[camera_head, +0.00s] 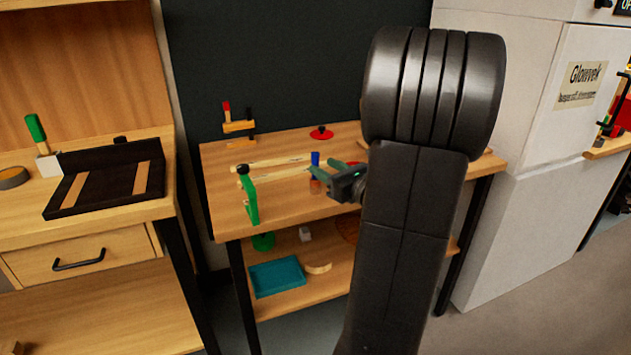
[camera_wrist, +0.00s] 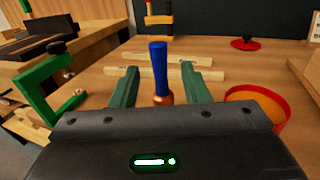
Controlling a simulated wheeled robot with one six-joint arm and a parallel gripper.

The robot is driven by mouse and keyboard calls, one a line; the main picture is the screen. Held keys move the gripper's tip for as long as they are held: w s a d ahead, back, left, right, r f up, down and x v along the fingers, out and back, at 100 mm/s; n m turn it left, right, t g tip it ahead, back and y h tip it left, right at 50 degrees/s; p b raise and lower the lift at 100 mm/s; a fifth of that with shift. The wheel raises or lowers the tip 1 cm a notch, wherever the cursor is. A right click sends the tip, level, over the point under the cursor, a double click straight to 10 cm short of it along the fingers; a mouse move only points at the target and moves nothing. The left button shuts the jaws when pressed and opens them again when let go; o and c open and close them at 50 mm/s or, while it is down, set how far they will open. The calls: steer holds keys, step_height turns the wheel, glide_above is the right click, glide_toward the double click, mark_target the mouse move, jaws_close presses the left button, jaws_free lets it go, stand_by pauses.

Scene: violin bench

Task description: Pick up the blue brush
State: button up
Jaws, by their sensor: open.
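The blue brush (camera_wrist: 158,66) stands upright on the wooden bench, with a blue handle on top and a copper-coloured band below. In the wrist view it is between the two green fingers of my gripper (camera_wrist: 163,88), with a gap visible on each side. My gripper is open. Its lower end is partly hidden by the gripper body. In the head view the blue brush (camera_head: 315,159) shows just beyond my gripper (camera_head: 328,175), which is low over the bench top. My arm hides part of the bench to the right.
A green clamp (camera_head: 249,194) stands to the left on the bench (camera_head: 225,165). Pale wooden strips (camera_wrist: 125,72) lie behind the brush. A red round bowl (camera_wrist: 272,99) is close on the right. A red lidded piece (camera_head: 321,132) and a red-handled clamp (camera_head: 238,125) are at the back.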

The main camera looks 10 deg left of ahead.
mark_target(318, 164)
steer(key=x, duration=0.4)
steer(key=shift+w+a+f+b, duration=0.15)
steer(key=shift+a+b, duration=0.1)
steer(key=shift+b, duration=0.1)
steer(key=shift+c, duration=0.4)
jaws_close()
step_height(318, 164, up, 10)
steer(key=p, duration=0.3)
